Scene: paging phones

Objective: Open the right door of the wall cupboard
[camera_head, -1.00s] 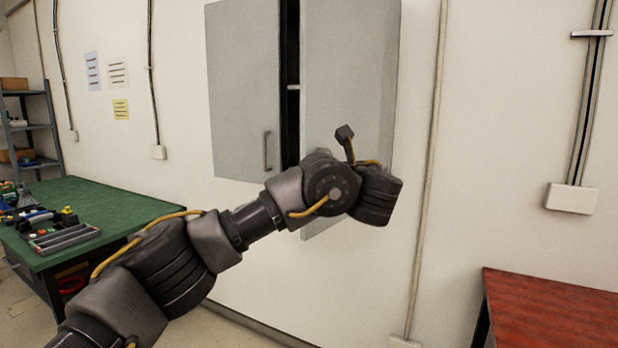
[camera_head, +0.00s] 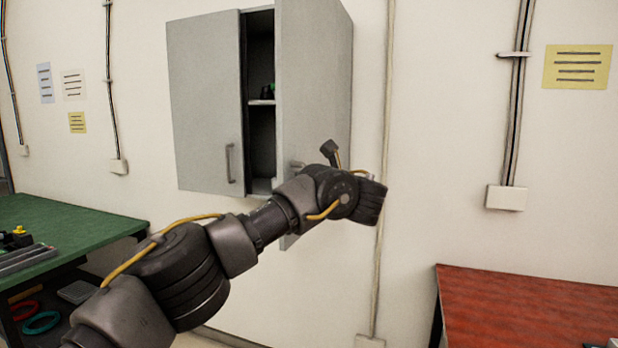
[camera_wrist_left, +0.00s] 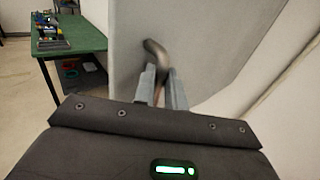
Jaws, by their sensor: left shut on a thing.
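The grey wall cupboard (camera_head: 260,60) hangs on the white wall in the head view. Its left door (camera_head: 205,110) is closed and has a bar handle. Its right door (camera_head: 315,75) stands partly open, swung out toward me, with a dark gap showing a shelf. My left arm reaches across the lower part of the right door; in the head view the wrist hides the gripper's fingers. In the left wrist view my left gripper (camera_wrist_left: 161,88) is shut on the right door's handle (camera_wrist_left: 154,50), with the door panel behind it. My right gripper is not in view.
A green-topped workbench (camera_head: 60,220) with tools stands at the left. A red-topped table (camera_head: 530,305) stands at the lower right. A small dark green item (camera_head: 267,91) sits inside the cupboard. Conduits and paper notices are on the wall.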

